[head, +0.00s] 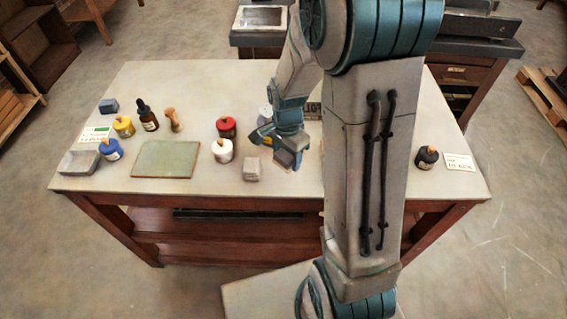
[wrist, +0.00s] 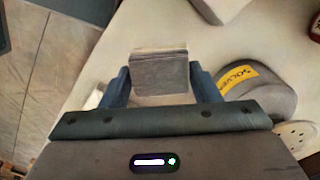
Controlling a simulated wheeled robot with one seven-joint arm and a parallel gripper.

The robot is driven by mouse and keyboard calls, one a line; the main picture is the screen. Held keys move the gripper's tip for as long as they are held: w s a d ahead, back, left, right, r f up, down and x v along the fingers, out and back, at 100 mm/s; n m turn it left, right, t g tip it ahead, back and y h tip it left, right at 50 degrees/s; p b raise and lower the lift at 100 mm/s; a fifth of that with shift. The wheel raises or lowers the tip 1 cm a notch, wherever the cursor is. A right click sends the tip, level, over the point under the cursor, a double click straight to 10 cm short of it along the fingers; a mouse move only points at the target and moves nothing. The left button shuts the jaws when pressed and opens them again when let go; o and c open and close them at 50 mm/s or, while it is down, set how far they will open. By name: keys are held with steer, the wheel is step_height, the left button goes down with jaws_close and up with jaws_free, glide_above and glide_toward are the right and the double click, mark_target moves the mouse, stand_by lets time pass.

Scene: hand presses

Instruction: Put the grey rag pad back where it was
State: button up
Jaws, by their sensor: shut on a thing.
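My gripper (wrist: 161,88) is shut on the grey rag pad (wrist: 160,72), a small grey block held between its two blue fingers in the wrist view. In the head view my gripper (head: 290,152) is over the front middle of the table, with the pad at its tips mostly hidden by the fingers. The pad appears clear of the tabletop, but its exact height cannot be told. A grey can with a yellow solvent label (wrist: 240,76) stands to its right in the wrist view; my arm partly covers the can in the head view.
A light grey block (head: 252,170) lies left of my gripper. White (head: 222,151) and red (head: 226,127) jars stand beyond it. A black jar (head: 427,158) stands at the right.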

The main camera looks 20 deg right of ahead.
mark_target(284, 173)
steer(key=shift+w+a+f, duration=0.15)
steer(key=shift+a+f, duration=0.05)
steer(key=shift+a, duration=0.1)
steer(key=shift+a+f, duration=0.1)
steer(key=shift+f, duration=1.95)
steer(key=shift+f, duration=0.15)
steer(key=o, duration=1)
